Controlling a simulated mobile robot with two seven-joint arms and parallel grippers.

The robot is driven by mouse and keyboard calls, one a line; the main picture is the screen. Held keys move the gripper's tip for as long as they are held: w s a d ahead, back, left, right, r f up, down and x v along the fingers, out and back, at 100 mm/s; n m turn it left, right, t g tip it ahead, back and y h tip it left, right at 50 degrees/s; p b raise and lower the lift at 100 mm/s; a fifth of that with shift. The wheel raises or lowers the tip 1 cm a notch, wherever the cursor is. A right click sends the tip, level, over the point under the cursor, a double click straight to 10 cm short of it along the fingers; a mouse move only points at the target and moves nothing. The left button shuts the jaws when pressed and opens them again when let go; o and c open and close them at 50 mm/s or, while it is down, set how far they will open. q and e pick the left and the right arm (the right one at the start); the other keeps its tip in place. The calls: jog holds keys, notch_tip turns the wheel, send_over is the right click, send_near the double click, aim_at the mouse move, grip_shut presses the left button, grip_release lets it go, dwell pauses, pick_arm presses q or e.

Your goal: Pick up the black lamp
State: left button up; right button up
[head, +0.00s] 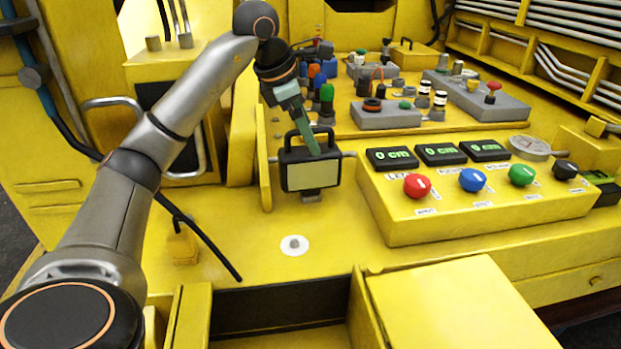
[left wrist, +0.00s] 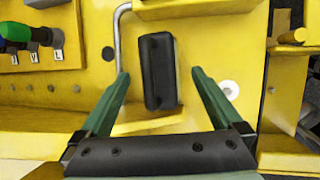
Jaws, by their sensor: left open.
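The black lamp (head: 312,177) stands upright on the yellow deck near the middle of the head view. It has a pale rectangular face, a black frame and a handle on top. In the left wrist view the lamp (left wrist: 159,72) shows from above as a dark block. My left gripper (head: 313,151) has green fingers and reaches down at the lamp's handle. In the left wrist view the open left gripper (left wrist: 160,74) has one finger on each side of the lamp, with gaps between. Contact is not visible. My right gripper is not in view.
A yellow control box (head: 480,200) with coloured knobs and displays stands close right of the lamp. Grey switch boxes (head: 388,115) are behind. A white disc (head: 294,245) lies in front on clear deck. A black rod (head: 213,250) sticks out at left. A recess (head: 280,310) is nearest.

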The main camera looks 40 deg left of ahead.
aim_at(310, 165)
pick_arm(q)
jog(key=x, duration=0.5)
jog(key=shift+w+f+b, duration=0.25)
jog(key=shift+w+b, duration=0.05)
jog(key=shift+w, duration=0.05)
jog(key=shift+c, duration=0.2)
grip_shut()
jog(key=shift+a+r, duration=0.1)
jog(key=shift+r, duration=0.1)
dwell(0.3)
